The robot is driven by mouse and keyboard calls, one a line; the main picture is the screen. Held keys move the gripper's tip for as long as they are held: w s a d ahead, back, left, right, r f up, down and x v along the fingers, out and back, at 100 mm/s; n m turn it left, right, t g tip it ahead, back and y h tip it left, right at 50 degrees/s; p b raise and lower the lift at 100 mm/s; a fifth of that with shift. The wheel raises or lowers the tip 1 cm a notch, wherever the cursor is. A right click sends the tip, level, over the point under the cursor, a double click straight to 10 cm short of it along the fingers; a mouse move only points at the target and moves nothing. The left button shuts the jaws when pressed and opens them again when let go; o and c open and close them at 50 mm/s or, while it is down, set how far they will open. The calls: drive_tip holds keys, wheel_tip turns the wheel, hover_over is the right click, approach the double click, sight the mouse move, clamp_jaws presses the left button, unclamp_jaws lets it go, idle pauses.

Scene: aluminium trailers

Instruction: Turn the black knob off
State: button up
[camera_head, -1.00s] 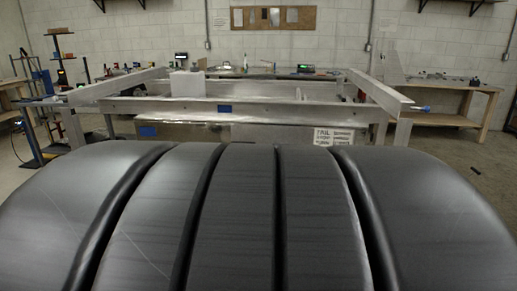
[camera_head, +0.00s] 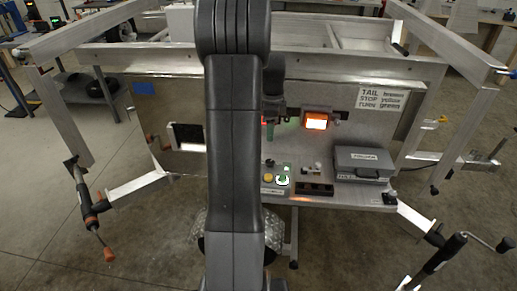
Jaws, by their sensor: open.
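My arm rises through the middle of the view and covers part of the trailer's work shelf (camera_head: 345,203). My gripper (camera_head: 270,132) shows only in part beside the arm, above the shelf and in front of the panel. It looks open and empty, with a greenish fingertip. Several small controls stand on the shelf below it, among them a small dark piece (camera_head: 270,162) and a black strip (camera_head: 315,189) with small round parts. I cannot tell which of these is the black knob, or how it is turned.
A lit orange lamp (camera_head: 316,121) is on the panel right of my gripper. A grey case (camera_head: 361,163) sits at the shelf's right. A yellow button (camera_head: 268,178) and a green-and-white piece (camera_head: 284,178) are near the arm. Metal rails frame the trailer.

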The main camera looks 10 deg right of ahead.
sight(270, 161)
wheel_tip(270, 161, down, 14)
drive_tip(key=shift+r, duration=0.2)
idle(0.4)
drive_tip(key=c, duration=1)
